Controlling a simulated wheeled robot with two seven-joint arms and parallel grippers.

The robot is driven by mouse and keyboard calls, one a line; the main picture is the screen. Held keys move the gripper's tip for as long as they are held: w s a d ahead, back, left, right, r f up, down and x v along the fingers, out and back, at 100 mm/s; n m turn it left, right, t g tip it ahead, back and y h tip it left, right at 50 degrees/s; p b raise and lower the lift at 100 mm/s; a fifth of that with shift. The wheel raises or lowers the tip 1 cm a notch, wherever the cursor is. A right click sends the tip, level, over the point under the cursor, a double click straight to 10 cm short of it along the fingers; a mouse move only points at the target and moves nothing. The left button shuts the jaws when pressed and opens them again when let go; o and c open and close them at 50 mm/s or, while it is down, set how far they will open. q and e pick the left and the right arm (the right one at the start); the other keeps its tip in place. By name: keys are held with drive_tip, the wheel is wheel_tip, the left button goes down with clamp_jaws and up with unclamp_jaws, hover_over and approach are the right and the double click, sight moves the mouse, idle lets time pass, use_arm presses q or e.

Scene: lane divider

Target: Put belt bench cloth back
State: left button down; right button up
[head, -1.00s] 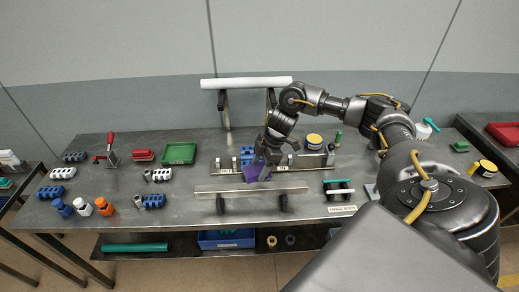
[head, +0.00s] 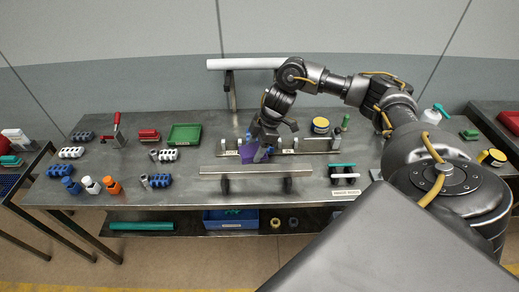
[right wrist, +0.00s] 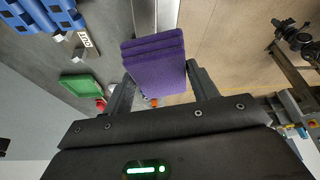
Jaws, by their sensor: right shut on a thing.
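The purple folded cloth (head: 250,155) is in my right gripper (head: 260,150), over the middle of the metal bench (head: 120,187). It also shows in the right wrist view as a thick folded pad (right wrist: 155,62) between the two fingers. My right gripper is shut on it. In the head view the cloth is behind the front metal rail (head: 256,171) and in front of the rear rack (head: 310,146). I cannot tell whether it touches the bench. My left gripper is not in view.
A raised light bar (head: 243,64) stands at the back. A green tray (head: 184,134), red clamp (head: 117,128) and several blocks and bottles occupy the left. A yellow-topped round item (head: 320,125) stands right of the gripper. A lower shelf holds a blue bin (head: 230,219).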

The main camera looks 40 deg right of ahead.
drive_tip(key=a+f+b, duration=0.2)
drive_tip(key=a+b, duration=0.6)
drive_tip(key=a, duration=1.2)
drive_tip(key=s+a+f+m+t+b, duration=0.1)
drive_tip(key=s+a+b, duration=0.3)
drive_tip(key=a, duration=0.5)
drive_tip(key=s+f+m, duration=0.1)
drive_tip(key=s, duration=0.1)
drive_tip(key=shift+s+a+m, duration=0.3)
